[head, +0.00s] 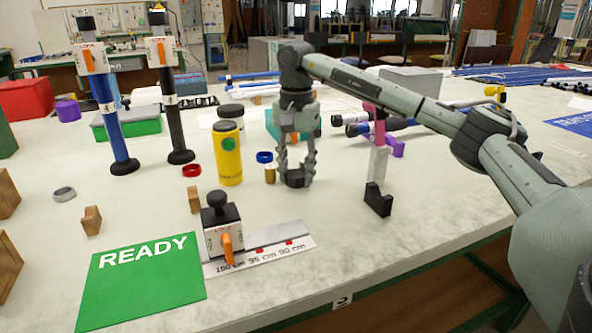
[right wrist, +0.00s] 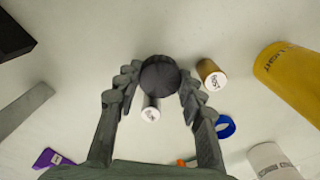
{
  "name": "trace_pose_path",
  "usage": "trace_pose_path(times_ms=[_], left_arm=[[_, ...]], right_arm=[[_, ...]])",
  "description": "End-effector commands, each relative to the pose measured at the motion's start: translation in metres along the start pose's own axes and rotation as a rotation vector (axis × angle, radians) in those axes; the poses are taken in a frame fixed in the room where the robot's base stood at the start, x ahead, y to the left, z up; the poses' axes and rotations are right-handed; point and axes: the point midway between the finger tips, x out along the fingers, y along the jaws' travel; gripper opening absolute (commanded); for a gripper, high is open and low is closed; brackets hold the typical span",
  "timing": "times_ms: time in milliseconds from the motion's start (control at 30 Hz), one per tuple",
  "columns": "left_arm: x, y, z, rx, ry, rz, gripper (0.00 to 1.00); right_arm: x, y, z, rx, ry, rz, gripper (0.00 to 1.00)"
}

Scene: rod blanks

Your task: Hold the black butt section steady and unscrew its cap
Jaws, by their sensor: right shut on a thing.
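A black rod section (head: 172,105) stands upright at the back left in the head view, with an orange and white clip at its top and a wide black foot. It may be the butt section; I cannot read its label. My right gripper (head: 297,172) points down over the table, far to the right of this rod. It is shut on a dark round cap-like piece (head: 296,180), low at the table; I cannot tell whether they touch. In the right wrist view this piece (right wrist: 160,75) shows as a dark disc between the fingertips. My left gripper is not in view.
A yellow tube (head: 228,160), a small brass cylinder (head: 270,174) and a blue ring (head: 265,156) stand left of my right gripper. A blue rod (head: 115,125) stands beside the black one. A black block fixture (head: 217,215) and green READY mat (head: 142,285) lie in front.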

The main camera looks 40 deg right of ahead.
Motion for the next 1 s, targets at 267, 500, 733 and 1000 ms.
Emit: trace_pose_path(times_ms=[267,500,733,1000], left_arm=[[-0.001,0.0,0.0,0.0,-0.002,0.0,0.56],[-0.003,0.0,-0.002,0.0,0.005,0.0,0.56],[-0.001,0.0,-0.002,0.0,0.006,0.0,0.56],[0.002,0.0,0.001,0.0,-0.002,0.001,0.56]], right_arm=[[0.003,0.0,0.0,0.0,0.0,0.0,0.47],[0.002,0.0,0.0,0.0,0.0,0.0,0.47],[-0.016,-0.001,0.0,0.0,0.001,-0.003,0.47],[-0.075,-0.002,0.0,-0.001,0.001,-0.005,0.47]])
